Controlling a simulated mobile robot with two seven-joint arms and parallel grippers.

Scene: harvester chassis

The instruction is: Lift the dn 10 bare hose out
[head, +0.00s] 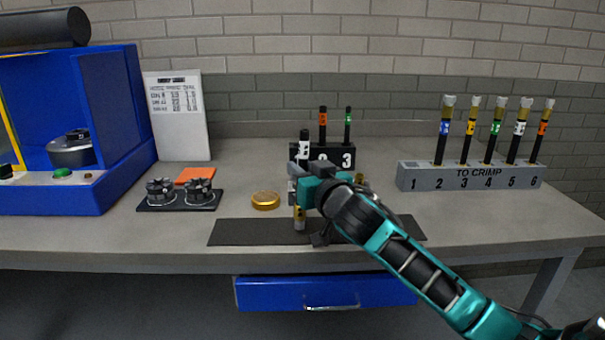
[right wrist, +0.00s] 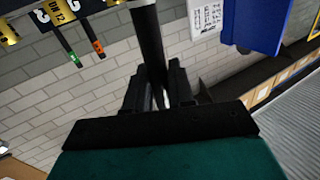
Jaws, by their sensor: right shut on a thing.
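My right gripper (head: 302,183) is shut on a black hose with a white band (head: 304,140), in front of the left part of a small black rack (head: 336,153). The hose stands about upright in the head view. The right wrist view shows its black length (right wrist: 150,45) between the fingers (right wrist: 160,92). My gripper hides the hose's lower part, so I cannot tell whether it is clear of the rack. An orange-banded hose (head: 323,120) and a green-banded hose (head: 348,120) stand in the rack. A brass-coloured piece (head: 299,219) shows below my gripper. My left gripper is not in view.
A dark mat (head: 240,232) lies along the front edge. A grey TO CRIMP rack (head: 468,178) with several banded hoses stands right. Left are a gold disc (head: 265,201), a black fixture (head: 180,195), a printed sheet (head: 178,118) and a blue machine (head: 105,110).

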